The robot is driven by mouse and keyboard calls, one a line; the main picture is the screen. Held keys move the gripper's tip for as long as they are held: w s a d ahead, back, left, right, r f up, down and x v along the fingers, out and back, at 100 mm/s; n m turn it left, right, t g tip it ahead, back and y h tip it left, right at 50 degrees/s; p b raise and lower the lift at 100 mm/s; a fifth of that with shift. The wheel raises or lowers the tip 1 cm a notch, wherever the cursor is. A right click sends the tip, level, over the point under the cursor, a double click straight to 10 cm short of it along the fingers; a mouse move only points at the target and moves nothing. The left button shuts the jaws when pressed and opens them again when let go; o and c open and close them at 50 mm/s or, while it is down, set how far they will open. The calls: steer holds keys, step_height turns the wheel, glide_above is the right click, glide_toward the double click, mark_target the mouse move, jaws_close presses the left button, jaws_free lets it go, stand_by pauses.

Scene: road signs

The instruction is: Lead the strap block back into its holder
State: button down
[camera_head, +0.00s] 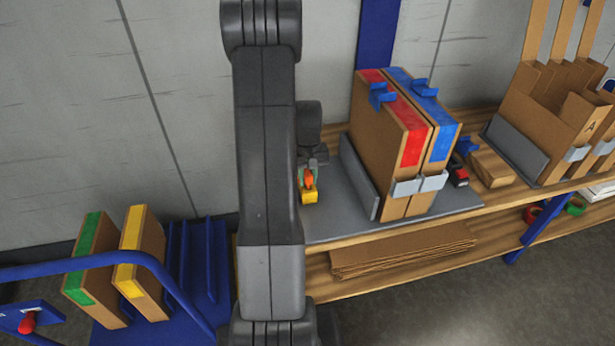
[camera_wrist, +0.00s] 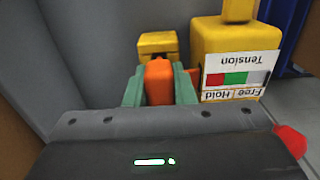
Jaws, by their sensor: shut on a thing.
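In the wrist view my gripper (camera_wrist: 159,88) is shut on an orange piece (camera_wrist: 158,80), which I take to be the strap block; its teal fingers press on both sides. A yellow block (camera_wrist: 157,44) shows just beyond it; I cannot tell whether they are joined. A yellow housing (camera_wrist: 225,45) stands close on the right, with an upside-down label (camera_wrist: 236,77) reading Tension, Free and Hold. In the head view the orange piece (camera_head: 308,178) and yellow block (camera_head: 309,197) show beside my arm, which hides most of the gripper. I cannot make out the holder for certain.
Two cartons with red (camera_head: 412,145) and blue (camera_head: 442,140) bands stand on the grey plate (camera_head: 455,212) to the right. A blue rack (camera_head: 212,285) with green- (camera_head: 92,262) and yellow-banded (camera_head: 143,255) cartons stands at left. A red knob (camera_wrist: 290,141) is near my gripper.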

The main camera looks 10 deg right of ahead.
steer(key=shift+f+b, duration=0.45)
steer(key=shift+f, duration=0.15)
stand_by(0.4)
steer(key=c, duration=1.1)
jaws_free()
step_height(320, 180, up, 14)
steer(key=shift+f+p, duration=0.1)
steer(key=shift+p, duration=0.85)
